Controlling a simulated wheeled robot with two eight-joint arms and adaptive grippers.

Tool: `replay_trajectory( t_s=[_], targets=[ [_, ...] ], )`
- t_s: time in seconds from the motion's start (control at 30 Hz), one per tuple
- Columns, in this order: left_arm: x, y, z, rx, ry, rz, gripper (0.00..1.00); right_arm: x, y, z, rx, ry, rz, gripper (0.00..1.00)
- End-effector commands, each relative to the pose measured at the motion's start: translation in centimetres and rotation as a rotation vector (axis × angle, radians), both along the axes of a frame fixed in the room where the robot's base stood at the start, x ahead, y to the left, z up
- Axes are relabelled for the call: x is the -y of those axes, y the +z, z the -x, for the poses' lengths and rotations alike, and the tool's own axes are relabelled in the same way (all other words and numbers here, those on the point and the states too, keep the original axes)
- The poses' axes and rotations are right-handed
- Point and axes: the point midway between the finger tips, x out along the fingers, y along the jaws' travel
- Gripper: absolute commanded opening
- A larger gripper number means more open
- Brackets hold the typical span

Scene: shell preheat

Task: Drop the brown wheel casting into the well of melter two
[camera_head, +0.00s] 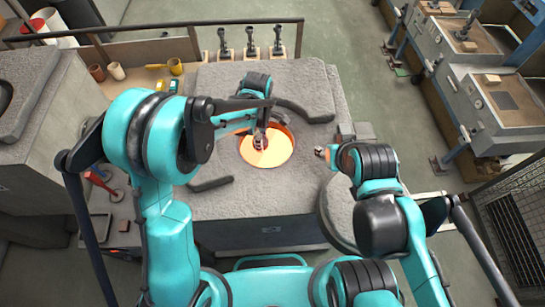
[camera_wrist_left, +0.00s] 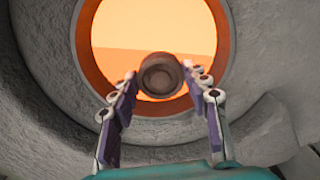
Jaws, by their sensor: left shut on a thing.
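The brown wheel casting (camera_wrist_left: 161,76) is a small round piece with a dark hollow centre, held between the fingertips of my left gripper (camera_wrist_left: 159,73). In the head view my left gripper (camera_head: 260,138) hangs over the glowing orange well (camera_head: 272,158) of the grey melter (camera_head: 215,95). In the left wrist view the casting stands out against the glowing well opening (camera_wrist_left: 130,32), overlapping its near edge. The height above the well is hard to judge. My right gripper (camera_head: 321,152) is just right of the well, too small to read its fingers.
Dark handles lie on the melter top around the well. A round grey lid (camera_head: 340,212) is at the melter's front right, partly behind my right arm. Another grey unit (camera_head: 35,120) stands at left. Cups (camera_head: 116,71) and a red tool (camera_head: 102,182) lie on the left bench.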

Motion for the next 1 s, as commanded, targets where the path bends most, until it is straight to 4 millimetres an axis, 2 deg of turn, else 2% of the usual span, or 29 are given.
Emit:
replay_trajectory(
  t_s=[0.03,0.07,0.13,0.43,0.57,0.67,1.0],
  targets=[
    [0.0,0.0,0.0,0.000,0.000,0.000,0.14,0.0,0.0,0.0,0.000,0.000,0.000,0.40],
    [0.0,0.0,0.0,0.000,0.000,0.000,0.52,0.0,0.0,0.0,0.000,0.000,0.000,0.40],
    [0.0,0.0,0.0,0.000,0.000,0.000,0.70,0.0,0.0,0.0,0.000,0.000,0.000,0.40],
    [0.0,0.1,0.0,0.000,0.000,0.000,0.70,0.0,0.0,0.0,0.000,0.000,0.000,0.40],
    [0.0,0.9,0.0,0.000,0.000,0.000,0.70,0.0,0.0,0.0,0.000,0.000,0.000,0.40],
    [0.0,2.5,0.0,0.000,0.000,0.000,0.70,0.0,0.0,0.0,0.000,0.000,0.000,0.40],
    [0.0,9.7,0.1,0.000,0.000,0.000,0.70,0.0,0.0,0.0,0.000,0.000,0.000,0.40]
  ],
)
